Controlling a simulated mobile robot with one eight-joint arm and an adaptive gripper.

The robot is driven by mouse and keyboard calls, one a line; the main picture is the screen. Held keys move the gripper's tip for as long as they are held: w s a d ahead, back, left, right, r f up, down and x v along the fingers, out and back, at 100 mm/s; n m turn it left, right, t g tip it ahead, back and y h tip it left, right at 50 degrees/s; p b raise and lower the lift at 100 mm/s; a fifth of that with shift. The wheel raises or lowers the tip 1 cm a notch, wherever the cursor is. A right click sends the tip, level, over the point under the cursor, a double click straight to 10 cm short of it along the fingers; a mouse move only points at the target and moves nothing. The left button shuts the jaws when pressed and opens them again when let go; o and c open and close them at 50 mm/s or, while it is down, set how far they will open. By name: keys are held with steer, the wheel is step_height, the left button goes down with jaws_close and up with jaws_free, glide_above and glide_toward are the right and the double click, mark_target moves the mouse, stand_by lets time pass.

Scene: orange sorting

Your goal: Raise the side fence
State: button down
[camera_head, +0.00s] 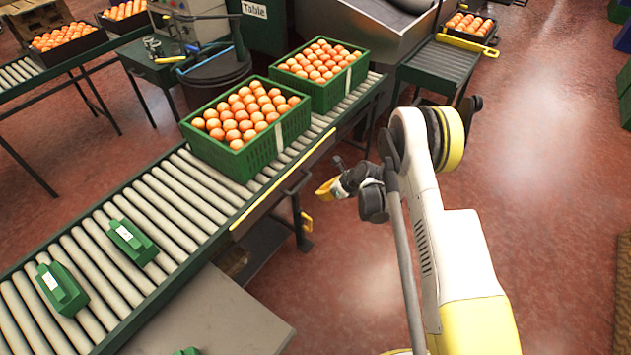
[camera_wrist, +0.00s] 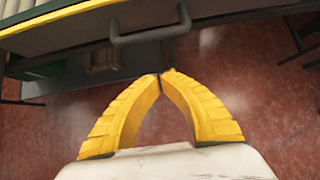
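The side fence (camera_head: 283,181) is a long yellow-edged bar along the near right edge of the roller conveyor. It looks about level with the rollers. A dark bracket-shaped handle (camera_head: 299,182) sticks out from its side. In the wrist view the fence (camera_wrist: 60,17) crosses the top left, and the handle (camera_wrist: 150,39) hangs below it. My gripper (camera_head: 319,194) is just right of the handle, apart from it. In the wrist view the yellow fingertips (camera_wrist: 162,76) meet with nothing between them, below the handle in the picture.
Two green crates of oranges (camera_head: 245,150) (camera_head: 335,97) stand on the roller conveyor (camera_head: 165,215). Two green devices (camera_head: 132,243) (camera_head: 62,288) lie on its near rollers. A grey plate (camera_head: 215,318) juts out at the lower front. Red floor is open to the right.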

steer(key=b+x, duration=0.4)
steer(key=x, duration=0.6)
steer(key=shift+w+a+r+b, duration=0.1)
steer(key=shift+r+b, duration=0.1)
steer(key=shift+r, duration=0.45)
steer(key=shift+s+a+r+b, duration=0.1)
steer(key=shift+r+b, duration=0.1)
steer(key=shift+r, duration=0.45)
steer(key=shift+w+a+r+b, duration=0.1)
steer(key=shift+a+r+b, duration=0.1)
steer(key=shift+r, duration=0.45)
steer(key=shift+d, duration=0.1)
step_height(320, 180, up, 8)
steer(key=p, duration=0.2)
steer(key=shift+p, duration=0.4)
steer(key=shift+f, duration=0.1)
